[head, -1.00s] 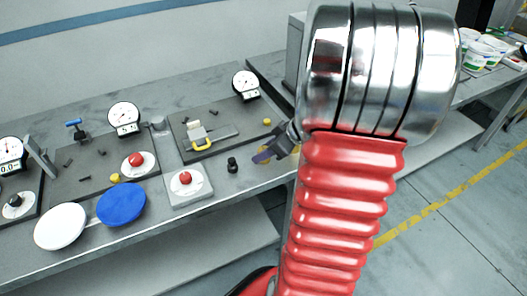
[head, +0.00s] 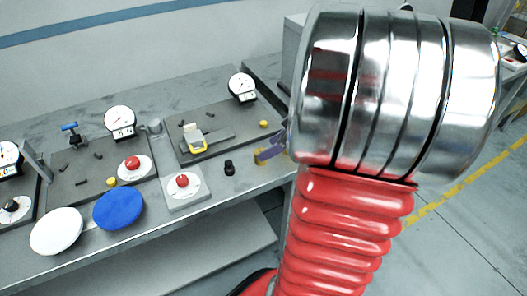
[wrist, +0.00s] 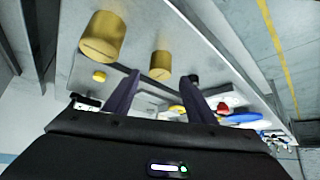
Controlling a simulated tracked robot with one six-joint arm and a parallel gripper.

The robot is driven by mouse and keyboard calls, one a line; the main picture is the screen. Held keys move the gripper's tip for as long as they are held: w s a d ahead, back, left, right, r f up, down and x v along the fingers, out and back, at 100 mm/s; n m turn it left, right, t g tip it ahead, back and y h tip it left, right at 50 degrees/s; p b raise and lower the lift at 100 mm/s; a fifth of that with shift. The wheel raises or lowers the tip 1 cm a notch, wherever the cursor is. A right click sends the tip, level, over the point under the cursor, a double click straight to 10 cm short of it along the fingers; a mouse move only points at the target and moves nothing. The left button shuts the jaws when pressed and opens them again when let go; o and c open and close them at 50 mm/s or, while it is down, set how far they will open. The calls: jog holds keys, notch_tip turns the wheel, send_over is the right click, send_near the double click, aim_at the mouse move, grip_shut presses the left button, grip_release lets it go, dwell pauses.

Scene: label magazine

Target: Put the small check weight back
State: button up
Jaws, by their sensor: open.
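Two brass cylinders, which look like check weights, show in the wrist view. The larger one (wrist: 102,36) is at upper left, outside the fingers. The smaller one (wrist: 160,65) appears between the two finger lines, beyond the tips; I cannot tell how far. My gripper (wrist: 160,84) has its dark purple fingers spread apart with nothing held. In the head view my gripper (head: 266,154) is at the bench's right part, by my arm, which hides much of it. A little brass colour (head: 261,161) shows behind the fingers. Where the small weight belongs is not clear.
On the bench, a plate with a yellow clamp (head: 193,147) and a dial gauge (head: 242,87) is left of my gripper. A black knob (head: 229,167), a red button box (head: 183,190), a blue disc (head: 119,208) and a white disc (head: 57,231) are near the front edge.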

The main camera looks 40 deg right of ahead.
jog(key=v, duration=0.6)
dwell(0.7)
jog(key=w+a+r+g, duration=0.1)
jog(key=w+a+r, duration=0.1)
jog(key=a, duration=0.7)
jog(key=w+a+r+g, duration=0.1)
jog(key=a+r, duration=0.1)
jog(key=a, duration=0.6)
jog(key=s+a+m+h, duration=0.1)
jog(key=s+a, duration=0.2)
jog(key=a, duration=0.3)
jog(key=s+a+r+m+h, duration=0.1)
jog(key=s+a+m, duration=0.1)
jog(key=a, duration=0.5)
jog(key=shift+s, duration=0.6)
jog(key=shift+d+r, duration=0.1)
jog(key=shift+d, duration=0.05)
